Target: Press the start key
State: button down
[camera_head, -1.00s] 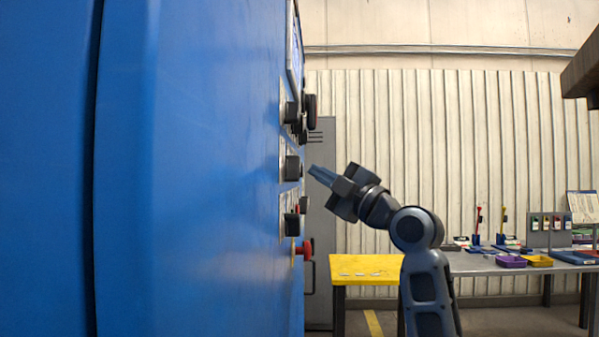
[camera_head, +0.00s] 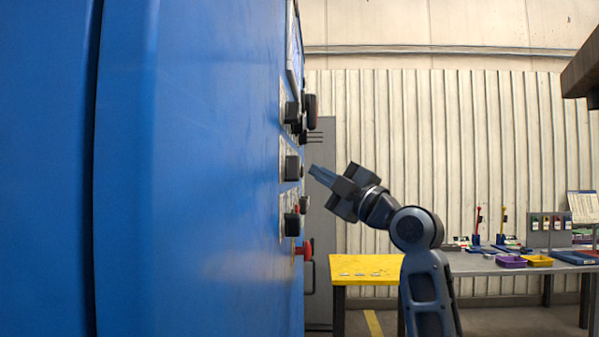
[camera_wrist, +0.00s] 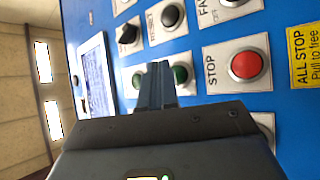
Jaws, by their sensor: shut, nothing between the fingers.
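The blue furnace cabinet (camera_head: 200,170) fills the left of the head view, its control panel seen edge-on. In the wrist view the panel appears turned sideways. It shows a red button (camera_wrist: 245,65) marked STOP and two green buttons, one (camera_wrist: 180,75) just right of my fingers and one (camera_wrist: 138,80) just left. No start label is readable; my fingers cover part of that area. My gripper (camera_head: 312,170) is shut and empty, its tips in front of the panel at the height of a black knob (camera_head: 292,168), with a small gap showing.
A black selector (camera_wrist: 128,34), a dark button (camera_wrist: 169,17) and a screen (camera_wrist: 96,75) are on the panel. A yellow "ALL STOP" label (camera_wrist: 304,55) is at the right. A red knob (camera_head: 304,249) sticks out low. A yellow table (camera_head: 366,268) and grey bench (camera_head: 475,264) stand behind.

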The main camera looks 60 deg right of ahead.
jog(key=shift+w, duration=0.1)
jog(key=shift+w+a+b, duration=0.2)
jog(key=shift+w+b, duration=0.05)
jog(key=shift+b, duration=0.05)
jog(key=shift+w+a, duration=0.2)
jog(key=shift+w, duration=0.15)
dwell(0.8)
jog(key=shift+s, duration=0.1)
jog(key=shift+s+d+b, duration=0.4)
jog(key=shift+s+b, duration=0.25)
jog(key=shift+b, duration=0.05)
jog(key=shift+s+d+b, duration=0.4)
jog(key=shift+s, duration=0.3)
jog(key=shift+s+d+b, duration=0.4)
jog(key=shift+s+d, duration=0.05)
jog(key=shift+s, duration=0.3)
jog(key=shift+s+d+b, duration=0.4)
jog(key=shift+s, duration=0.3)
